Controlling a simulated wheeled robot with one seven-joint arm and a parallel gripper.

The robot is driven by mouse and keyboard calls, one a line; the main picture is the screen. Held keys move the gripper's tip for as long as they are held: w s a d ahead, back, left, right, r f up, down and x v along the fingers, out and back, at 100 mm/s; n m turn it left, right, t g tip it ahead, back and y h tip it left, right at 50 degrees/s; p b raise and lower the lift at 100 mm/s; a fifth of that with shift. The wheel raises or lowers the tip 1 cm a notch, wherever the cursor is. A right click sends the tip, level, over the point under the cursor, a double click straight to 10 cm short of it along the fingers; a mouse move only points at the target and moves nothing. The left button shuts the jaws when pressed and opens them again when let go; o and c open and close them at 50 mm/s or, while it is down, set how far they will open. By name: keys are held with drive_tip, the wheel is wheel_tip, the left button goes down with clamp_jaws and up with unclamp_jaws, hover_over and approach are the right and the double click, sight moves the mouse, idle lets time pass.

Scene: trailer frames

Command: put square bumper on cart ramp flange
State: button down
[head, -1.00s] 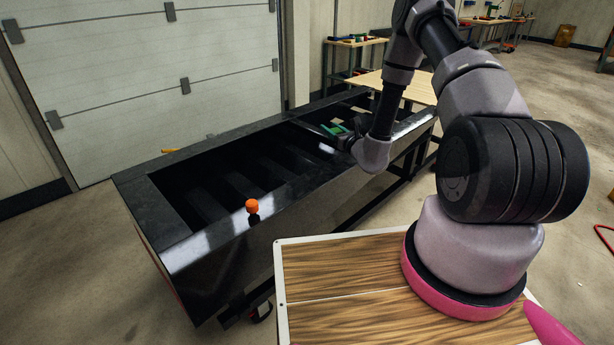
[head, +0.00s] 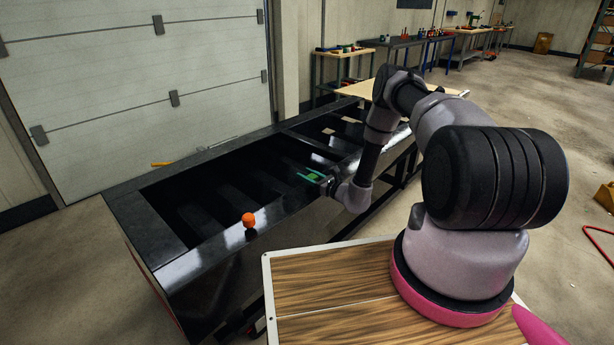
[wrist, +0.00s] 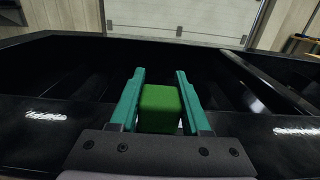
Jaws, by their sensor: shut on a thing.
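The square bumper is a green block (wrist: 160,108) between the teal fingers of my gripper (wrist: 160,100) in the wrist view. My gripper (head: 314,176) is shut on it. In the head view the gripper reaches over the near side rail of the black trailer frame (head: 185,262), beyond the middle of its length. The block looks held above the frame, though its exact height cannot be told. The black rail (wrist: 45,112) runs across the wrist view beneath the gripper. I cannot tell which part of the frame is the cart ramp flange.
An orange ball-shaped piece (head: 248,220) stands on the near rail, left of my gripper. Dark crossbars and open gaps fill the frame.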

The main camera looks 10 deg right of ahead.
drive_tip(key=shift+f, duration=0.15)
drive_tip(key=shift+c, duration=1.8)
unclamp_jaws()
drive_tip(key=shift+s+d, duration=0.1)
drive_tip(key=v, duration=1.2)
drive_tip(key=a+r+n+g+y, duration=0.3)
drive_tip(key=r+n+g, duration=0.1)
drive_tip(key=r, duration=0.6)
drive_tip(key=a+r+n+g+y, duration=0.25)
drive_tip(key=r+n, duration=0.25)
drive_tip(key=r, duration=0.4)
drive_tip(key=s+a+r+n+g+h, duration=0.1)
drive_tip(key=s+a+r+n+g, duration=0.2)
drive_tip(key=r, duration=0.4)
drive_tip(key=s+a+r+n+g+h, duration=0.1)
drive_tip(key=s+r+n+g, duration=0.3)
drive_tip(key=r, duration=0.3)
drive_tip(key=s+d+r+n+t+h, duration=0.2)
drive_tip(key=s+d+r+n+h, duration=0.1)
drive_tip(key=s+r, duration=0.3)
drive_tip(key=s+d+r+n+t+h, duration=0.2)
drive_tip(key=s+r+h, duration=0.3)
drive_tip(key=s+r, duration=0.2)
drive_tip(key=s+d+r+n+t+h, duration=0.2)
drive_tip(key=s+d+r+n+h, duration=0.1)
drive_tip(key=s+r, duration=0.4)
drive_tip(key=s+h, duration=0.1)
drive_tip(key=s, duration=0.2)
drive_tip(key=shift+d+n, duration=0.3)
drive_tip(key=shift+d, duration=0.05)
